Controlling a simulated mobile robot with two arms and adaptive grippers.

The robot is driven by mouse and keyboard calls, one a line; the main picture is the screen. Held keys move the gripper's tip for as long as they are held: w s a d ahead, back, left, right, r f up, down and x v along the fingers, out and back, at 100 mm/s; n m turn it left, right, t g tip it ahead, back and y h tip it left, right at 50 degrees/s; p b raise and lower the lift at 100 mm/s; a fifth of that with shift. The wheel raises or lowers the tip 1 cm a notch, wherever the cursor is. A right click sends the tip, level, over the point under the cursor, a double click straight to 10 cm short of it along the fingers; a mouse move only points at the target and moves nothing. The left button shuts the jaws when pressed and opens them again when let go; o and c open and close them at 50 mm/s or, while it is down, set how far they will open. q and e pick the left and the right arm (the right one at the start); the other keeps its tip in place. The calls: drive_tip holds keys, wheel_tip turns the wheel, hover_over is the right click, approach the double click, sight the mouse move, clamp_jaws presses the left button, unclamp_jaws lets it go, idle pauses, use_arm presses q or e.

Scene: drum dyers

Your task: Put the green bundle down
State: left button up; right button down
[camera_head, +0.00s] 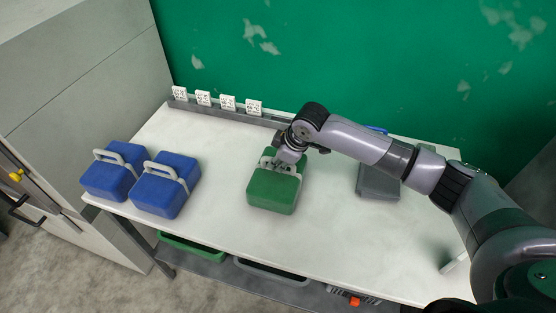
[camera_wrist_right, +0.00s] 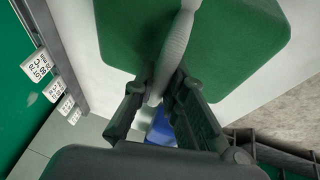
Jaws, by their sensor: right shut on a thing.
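The green bundle (camera_head: 272,192) is a boxy green block with a pale handle on top. It is at the middle of the white table (camera_head: 225,150); I cannot tell whether it touches the top. My right gripper (camera_head: 284,165) comes from the right and is shut on its handle. In the right wrist view the green bundle (camera_wrist_right: 190,50) fills the upper part, and its pale handle (camera_wrist_right: 172,50) runs down between the fingers of my right gripper (camera_wrist_right: 165,95). My left gripper is not in view.
Two blue bundles (camera_head: 115,172) (camera_head: 165,186) with grey handles stand at the table's left. A grey object (camera_head: 378,182) lies right, partly behind my arm. White tags (camera_head: 228,103) line the back rail. A green bin (camera_head: 190,246) and a grey bin (camera_head: 270,271) sit below. Table front is clear.

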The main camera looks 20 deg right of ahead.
drive_tip(key=shift+w, duration=0.1)
drive_tip(key=c, duration=1.6)
unclamp_jaws()
drive_tip(key=shift+c, duration=0.2)
